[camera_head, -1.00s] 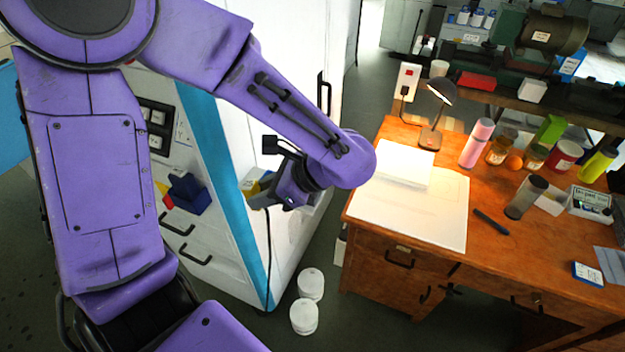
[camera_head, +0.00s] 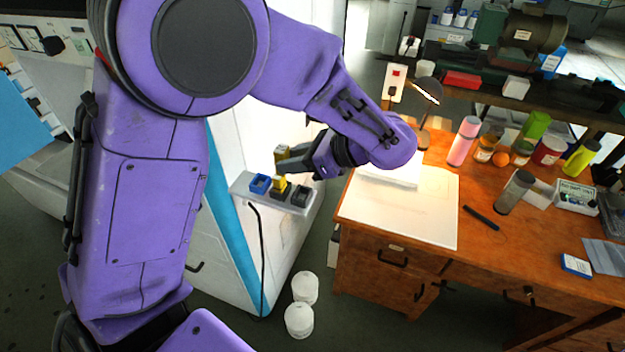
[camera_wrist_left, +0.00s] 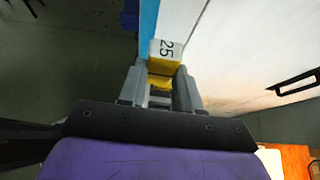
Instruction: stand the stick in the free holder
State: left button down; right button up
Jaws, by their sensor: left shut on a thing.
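My left gripper (camera_head: 305,162) is shut on a yellow stick (camera_head: 283,153). In the left wrist view the stick (camera_wrist_left: 164,62) sits between the fingertips (camera_wrist_left: 160,88), with a white end marked "25" facing the camera. In the head view a grey shelf (camera_head: 240,186) on the white cabinet carries a row of holders: a blue one (camera_head: 260,184), a yellow one (camera_head: 280,188) and a dark green one (camera_head: 300,195). The gripper and stick are above and behind this row in the picture, apart from it. I cannot tell surely which holder is empty. My right gripper is not in view.
The white cabinet (camera_head: 232,255) with a blue stripe stands behind the shelf. A black cord (camera_head: 264,250) hangs below it. A wooden desk (camera_head: 400,225) with a lamp (camera_head: 424,100), bottles and papers is to the right. Two white tubs (camera_head: 300,318) stand on the floor.

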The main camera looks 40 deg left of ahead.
pick_arm(q)
jog(key=w+f, duration=0.1)
jog(key=f, duration=0.1)
jog(key=d+f+p, duration=0.1)
jog(key=f, duration=0.1)
jog(key=w+d+f+p, duration=0.1)
jog(key=f, duration=0.2)
jog(key=shift+w+d+f, duration=0.1)
jog(key=shift+w+d, duration=0.1)
jog(key=shift+w, duration=0.15)
jog(key=shift+w+f, duration=0.1)
jog(key=shift+f, duration=0.05)
jog(key=shift+f, duration=0.15)
jog(key=shift+f, duration=0.4)
jog(key=c, duration=0.8)
grip_release()
jog(key=shift+r, duration=0.15)
